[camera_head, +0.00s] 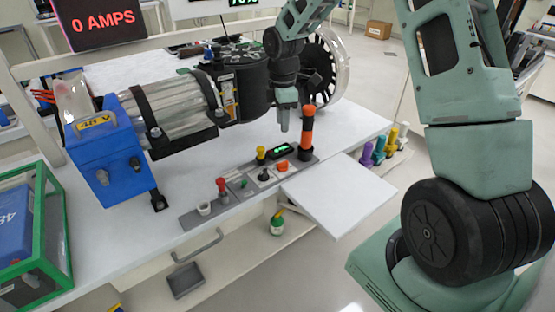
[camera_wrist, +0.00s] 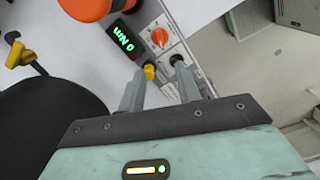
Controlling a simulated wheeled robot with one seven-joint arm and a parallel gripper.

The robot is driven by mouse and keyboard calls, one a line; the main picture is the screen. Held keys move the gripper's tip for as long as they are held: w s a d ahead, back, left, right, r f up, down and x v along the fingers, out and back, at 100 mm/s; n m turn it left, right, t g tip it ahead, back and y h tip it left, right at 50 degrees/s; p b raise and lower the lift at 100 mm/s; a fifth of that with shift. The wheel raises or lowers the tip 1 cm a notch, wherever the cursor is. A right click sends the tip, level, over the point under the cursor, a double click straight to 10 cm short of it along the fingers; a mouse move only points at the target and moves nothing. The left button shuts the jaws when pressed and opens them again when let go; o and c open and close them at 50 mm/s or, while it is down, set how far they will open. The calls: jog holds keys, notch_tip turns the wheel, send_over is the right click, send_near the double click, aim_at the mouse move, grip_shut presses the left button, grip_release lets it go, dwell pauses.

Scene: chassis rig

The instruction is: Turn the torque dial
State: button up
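The orange dial (camera_head: 283,166) is on the grey control panel (camera_head: 197,220) at the table's front, beside a small black display (camera_head: 281,149) with green digits. In the wrist view the orange dial (camera_wrist: 160,38) sits on a light plate, and the display (camera_wrist: 122,38) reads 0 Nm. My gripper (camera_head: 284,129) points down above the panel, behind the dial in the head view. In the wrist view my gripper (camera_wrist: 158,74) has its two fingers apart with nothing held between them. The dial lies beyond the fingertips, untouched as far as I can see.
A tall orange-topped black post (camera_head: 307,132) stands close right of my gripper. A yellow knob (camera_head: 261,153), a black knob (camera_head: 265,175) and a red-topped lever (camera_head: 221,187) share the panel. Behind are a blue-ended cylinder assembly (camera_head: 105,160) and a "0 AMPS" screen (camera_head: 100,20).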

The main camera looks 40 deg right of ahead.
aim_at(282, 162)
notch_tip(282, 162, down, 15)
jog(key=shift+r, duration=0.15)
dwell(0.4)
grip_shut()
